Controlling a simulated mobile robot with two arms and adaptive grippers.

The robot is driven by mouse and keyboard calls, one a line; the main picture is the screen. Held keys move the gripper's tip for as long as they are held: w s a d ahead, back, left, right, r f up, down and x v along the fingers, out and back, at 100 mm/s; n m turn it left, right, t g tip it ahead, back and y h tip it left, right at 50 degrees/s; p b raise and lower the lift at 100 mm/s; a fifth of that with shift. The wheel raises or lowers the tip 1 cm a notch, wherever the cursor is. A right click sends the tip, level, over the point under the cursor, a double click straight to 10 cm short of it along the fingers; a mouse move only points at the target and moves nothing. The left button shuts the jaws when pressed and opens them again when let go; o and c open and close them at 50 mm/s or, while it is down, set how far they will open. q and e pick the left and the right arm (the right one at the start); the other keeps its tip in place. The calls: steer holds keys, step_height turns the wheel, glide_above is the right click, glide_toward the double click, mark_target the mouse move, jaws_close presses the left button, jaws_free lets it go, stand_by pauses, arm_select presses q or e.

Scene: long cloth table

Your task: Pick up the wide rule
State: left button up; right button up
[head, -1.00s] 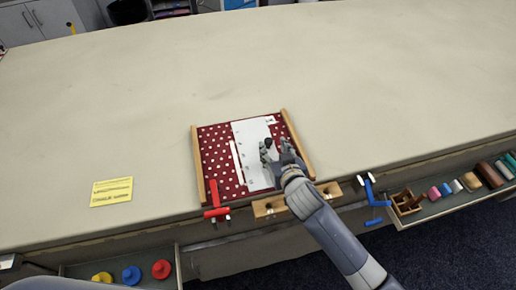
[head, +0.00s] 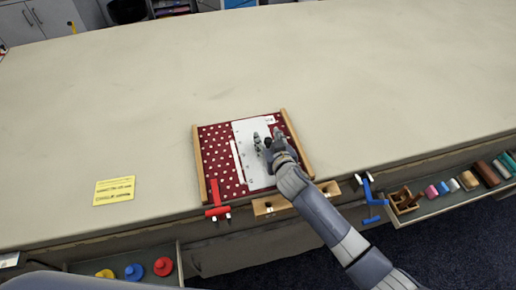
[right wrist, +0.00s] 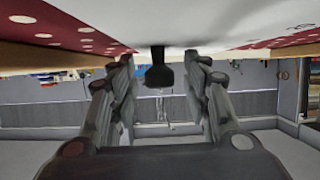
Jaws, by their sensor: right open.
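The wide rule (head: 246,131) is a broad white plate with small dark marks, lying on red cloth with white dots. A black knob (right wrist: 158,72) stands out from its white face (right wrist: 185,30) in the right wrist view. My right gripper (head: 268,140) is over the middle of the rule and open. In the right wrist view its two fingers (right wrist: 158,85) are on either side of the knob, with gaps showing. The gripper and arm hide part of the rule in the head view. My left gripper is not in view.
The dotted cloth (head: 215,150) lies between two wooden rails (head: 199,165). A red clamp (head: 216,200) and a blue clamp (head: 371,192) are at the front edge. A yellow note (head: 114,191) lies left; the table behind is clear.

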jaws_close()
steer(key=shift+r, duration=0.1)
